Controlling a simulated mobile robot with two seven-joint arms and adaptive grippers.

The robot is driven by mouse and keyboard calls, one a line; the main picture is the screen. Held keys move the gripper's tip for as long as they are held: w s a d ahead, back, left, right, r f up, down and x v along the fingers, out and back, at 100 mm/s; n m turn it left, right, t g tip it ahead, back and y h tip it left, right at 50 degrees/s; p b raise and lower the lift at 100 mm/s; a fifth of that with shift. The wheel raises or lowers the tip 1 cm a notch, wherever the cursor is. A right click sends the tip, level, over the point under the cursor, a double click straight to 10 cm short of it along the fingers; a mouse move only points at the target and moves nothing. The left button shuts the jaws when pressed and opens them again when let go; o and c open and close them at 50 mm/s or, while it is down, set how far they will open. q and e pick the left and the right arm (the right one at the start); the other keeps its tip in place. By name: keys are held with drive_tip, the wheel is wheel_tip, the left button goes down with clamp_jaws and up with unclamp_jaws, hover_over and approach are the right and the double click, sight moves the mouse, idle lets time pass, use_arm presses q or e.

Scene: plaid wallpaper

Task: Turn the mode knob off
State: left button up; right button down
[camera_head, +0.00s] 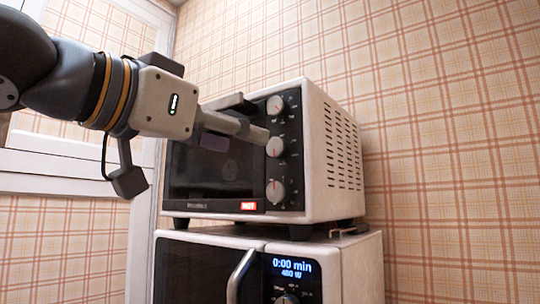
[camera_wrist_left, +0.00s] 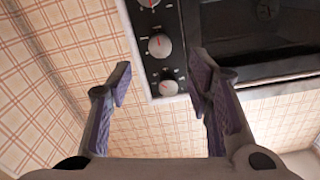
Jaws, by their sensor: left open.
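The toaster oven (camera_head: 318,150) has three round silver knobs with red marks on a black panel right of its door: a top knob (camera_head: 276,105), a middle knob (camera_head: 275,147) and a bottom knob (camera_head: 275,190). Their labels are too small to read, so I cannot tell which is the mode knob. My left gripper (camera_head: 258,134) reaches in from the left, its tip by the middle knob. The left wrist view shows the panel inverted. There my left gripper (camera_wrist_left: 161,76) is open and empty, with the middle knob (camera_wrist_left: 160,45) and top knob (camera_wrist_left: 168,87) showing between the fingers. Contact is unclear.
The oven stands on a microwave (camera_head: 345,262) with a lit display (camera_head: 293,268) and a curved door handle (camera_head: 240,276). A small red label (camera_head: 248,206) is on the oven's lower front. A white window frame (camera_head: 80,170) is at left. Open space lies right of the appliances.

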sight(274, 147)
use_arm(q)
drive_tip(key=x, duration=0.8)
drive_tip(key=shift+w+d, duration=0.1)
drive_tip(key=shift+w, duration=0.05)
clamp_jaws()
